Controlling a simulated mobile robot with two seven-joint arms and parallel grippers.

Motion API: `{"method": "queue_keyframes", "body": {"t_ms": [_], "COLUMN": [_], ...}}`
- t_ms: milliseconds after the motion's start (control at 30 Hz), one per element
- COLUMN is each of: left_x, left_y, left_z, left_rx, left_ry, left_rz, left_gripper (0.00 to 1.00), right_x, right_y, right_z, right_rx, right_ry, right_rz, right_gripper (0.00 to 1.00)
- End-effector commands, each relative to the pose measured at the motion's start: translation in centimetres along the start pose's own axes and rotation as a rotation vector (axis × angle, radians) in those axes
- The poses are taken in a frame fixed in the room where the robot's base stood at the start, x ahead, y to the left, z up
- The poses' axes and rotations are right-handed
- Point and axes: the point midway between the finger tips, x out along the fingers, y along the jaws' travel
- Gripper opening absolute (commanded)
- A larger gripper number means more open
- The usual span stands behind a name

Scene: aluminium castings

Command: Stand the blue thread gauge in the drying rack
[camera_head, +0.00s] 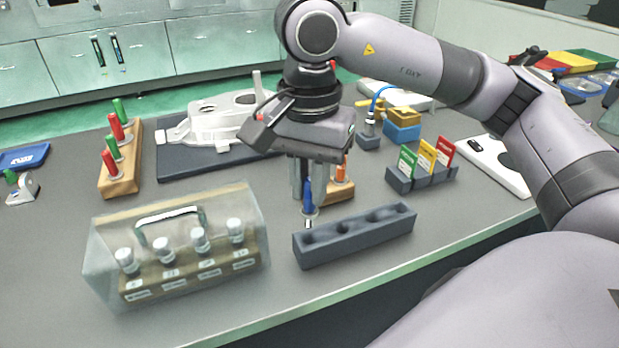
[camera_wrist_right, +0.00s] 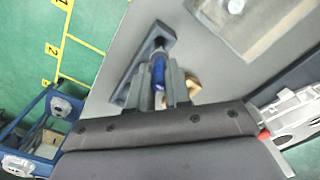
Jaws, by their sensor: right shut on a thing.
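The blue thread gauge (camera_head: 308,196) hangs upright, metal end down, in my right gripper (camera_head: 310,190). The gripper is shut on its blue handle. In the right wrist view the blue handle (camera_wrist_right: 158,72) shows between the fingers (camera_wrist_right: 165,95). The drying rack, a grey-blue block with several round holes (camera_head: 362,238), lies on the bench below and to the right of the gauge. The gauge's lower tip is at the rack's left end hole; I cannot tell whether it has entered. The rack (camera_wrist_right: 133,75) also shows beside the gauge in the wrist view. My left gripper is not in view.
A clear-covered case (camera_head: 180,285) with several white-capped pieces stands left of the rack. A wooden stand (camera_head: 120,178) with red and green gauges is further left. Behind the rack are a wooden block with an orange gauge (camera_head: 341,172) and a coloured card holder (camera_head: 425,180).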

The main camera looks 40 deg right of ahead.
Motion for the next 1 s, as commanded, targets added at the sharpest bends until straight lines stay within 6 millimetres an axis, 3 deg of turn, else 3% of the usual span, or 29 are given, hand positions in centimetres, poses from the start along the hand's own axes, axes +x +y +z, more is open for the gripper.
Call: {"method": "queue_keyframes", "body": {"t_ms": [33,200,1000], "left_x": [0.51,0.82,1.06], "left_y": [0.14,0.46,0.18], "left_z": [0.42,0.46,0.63], "left_rx": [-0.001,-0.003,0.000], "left_ry": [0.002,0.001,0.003], "left_rz": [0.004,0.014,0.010], "left_gripper": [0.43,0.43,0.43], "right_x": [0.91,1.65,1.75], "right_y": [0.00,-0.02,-0.02], "right_z": [0.02,0.01,0.00], "right_rx": [0.000,0.000,0.000], "right_ry": [0.000,0.000,0.000], "right_rz": [0.000,-0.001,-0.001], "right_gripper": [0.00,0.00,0.00]}}
